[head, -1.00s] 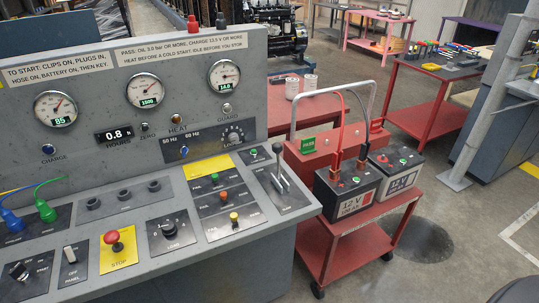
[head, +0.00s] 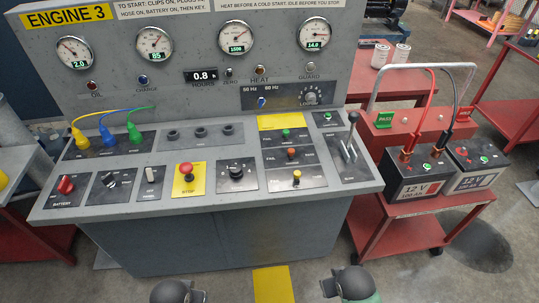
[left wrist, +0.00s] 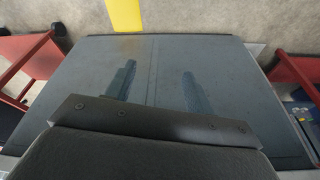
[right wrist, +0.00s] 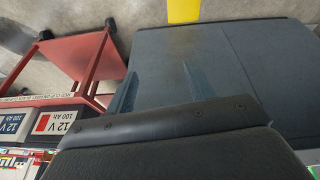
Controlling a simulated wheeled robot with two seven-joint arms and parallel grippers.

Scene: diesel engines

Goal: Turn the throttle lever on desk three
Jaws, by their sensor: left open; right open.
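Desk three is the grey control desk (head: 225,262) under the yellow ENGINE 3 sign (head: 66,16). The throttle lever appears to be the lever with a black knob (head: 353,119) in a slotted plate at the desk's right end. My right gripper (right wrist: 160,72) is also open and empty before the grey front. Neither gripper's fingers show in the head view, and both are away from the lever.
A red stop button (head: 186,168), a load knob (head: 237,172) and small coloured buttons lie left of the lever. A red trolley (head: 376,235) with two batteries stands close by the desk's right end. The floor in front of the desk is clear.

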